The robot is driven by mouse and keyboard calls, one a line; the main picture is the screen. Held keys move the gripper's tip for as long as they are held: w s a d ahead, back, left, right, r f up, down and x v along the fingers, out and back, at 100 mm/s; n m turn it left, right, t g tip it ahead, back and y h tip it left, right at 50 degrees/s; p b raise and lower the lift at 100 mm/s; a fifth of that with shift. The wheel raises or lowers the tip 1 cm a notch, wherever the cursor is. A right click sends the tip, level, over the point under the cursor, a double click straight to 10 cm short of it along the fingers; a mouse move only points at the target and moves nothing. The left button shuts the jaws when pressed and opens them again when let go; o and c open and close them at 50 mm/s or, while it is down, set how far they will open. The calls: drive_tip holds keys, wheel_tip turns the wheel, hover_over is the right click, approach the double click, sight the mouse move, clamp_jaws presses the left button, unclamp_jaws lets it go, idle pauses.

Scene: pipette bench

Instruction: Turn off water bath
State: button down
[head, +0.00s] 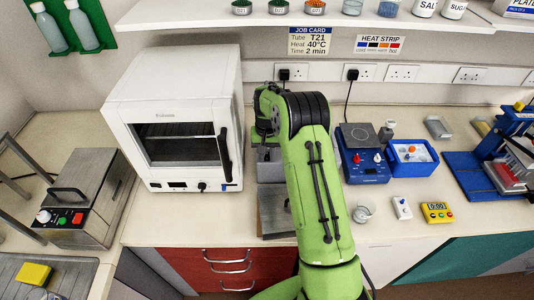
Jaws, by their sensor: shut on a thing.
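A grey steel box with a black lid handle (82,199) stands on the left of the bench. It has a white dial, a green button and a red button on its front; I take it for the water bath, though no label is readable. Its lid looks closed. My green arm reaches from the bottom over the middle of the bench, and its far end bends down near the back wall, right of the white oven. The fingers of my gripper are hidden behind the arm, so what they touch does not show. Grey metal equipment (270,223) shows partly behind my arm.
The white oven (176,121) stands between the steel box and my arm. Right of the arm are a blue hotplate (362,170), a blue tray (404,170), a beaker (363,213) and a yellow timer (437,212). A shelf (210,14) overhangs the back.

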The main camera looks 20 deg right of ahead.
drive_tip(key=shift+r+g+p, duration=0.3)
drive_tip(key=shift+g+p, duration=0.2)
drive_tip(key=shift+p, duration=0.7)
drive_tip(key=shift+w+d+f+g+y+p, duration=0.2)
drive_tip(key=shift+w+g+y+p, duration=0.25)
drive_tip(key=shift+g, duration=0.25)
drive_tip(key=shift+s, duration=0.1)
drive_tip(key=c, duration=1)
unclamp_jaws()
drive_tip(key=shift+r, duration=0.1)
drive_tip(key=v, duration=0.7)
drive_tip(key=shift+r, duration=0.2)
